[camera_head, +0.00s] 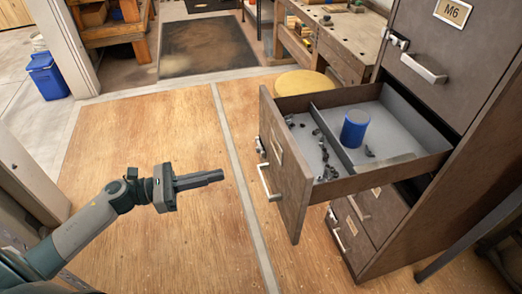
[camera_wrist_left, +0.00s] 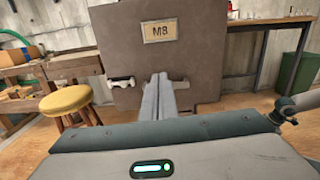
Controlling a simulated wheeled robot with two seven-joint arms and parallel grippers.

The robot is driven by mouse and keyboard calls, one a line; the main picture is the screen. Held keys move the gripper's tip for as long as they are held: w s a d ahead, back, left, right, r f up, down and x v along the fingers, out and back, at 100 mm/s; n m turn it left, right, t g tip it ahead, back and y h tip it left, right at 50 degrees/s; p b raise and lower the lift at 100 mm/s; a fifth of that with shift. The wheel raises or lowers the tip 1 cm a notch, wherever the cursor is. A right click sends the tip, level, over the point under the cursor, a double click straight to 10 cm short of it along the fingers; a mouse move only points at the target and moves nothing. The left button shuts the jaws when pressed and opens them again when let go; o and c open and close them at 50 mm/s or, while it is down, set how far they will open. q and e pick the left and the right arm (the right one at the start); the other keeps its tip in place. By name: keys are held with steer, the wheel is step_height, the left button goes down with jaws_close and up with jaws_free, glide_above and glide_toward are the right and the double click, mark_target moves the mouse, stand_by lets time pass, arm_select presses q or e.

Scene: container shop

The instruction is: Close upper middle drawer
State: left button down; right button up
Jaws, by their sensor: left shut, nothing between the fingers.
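The open drawer (camera_head: 294,196) sticks far out of the brown cabinet (camera_head: 452,62) on the right in the head view. Its front has a metal handle (camera_head: 268,183) and a small label. A divider splits its inside; a blue can and several small dark pieces lie in it. In the left wrist view the drawer front (camera_wrist_left: 208,52) carries the label M8 and faces me. My left gripper (camera_head: 222,176) is shut and empty, to the left of the drawer front and apart from it. Its fingers (camera_wrist_left: 162,92) partly hide the handle in the wrist view. My right gripper is not in view.
A closed drawer labelled M6 (camera_head: 462,20) is above the open one, with lower drawers (camera_head: 378,212) below. A yellow stool (camera_head: 304,82) stands behind the open drawer, near a workbench (camera_head: 345,45). The wooden floor (camera_head: 140,140) left of the drawer is clear.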

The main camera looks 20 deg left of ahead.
mark_target(274, 161)
arm_select(q)
steer(key=shift+w+a, duration=0.1)
steer(key=shift+a, duration=0.25)
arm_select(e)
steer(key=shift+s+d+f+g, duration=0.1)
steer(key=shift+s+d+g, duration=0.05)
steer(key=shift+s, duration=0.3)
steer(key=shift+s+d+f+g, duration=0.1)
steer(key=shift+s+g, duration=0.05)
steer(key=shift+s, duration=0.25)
arm_select(q)
steer(key=shift+d, duration=0.15)
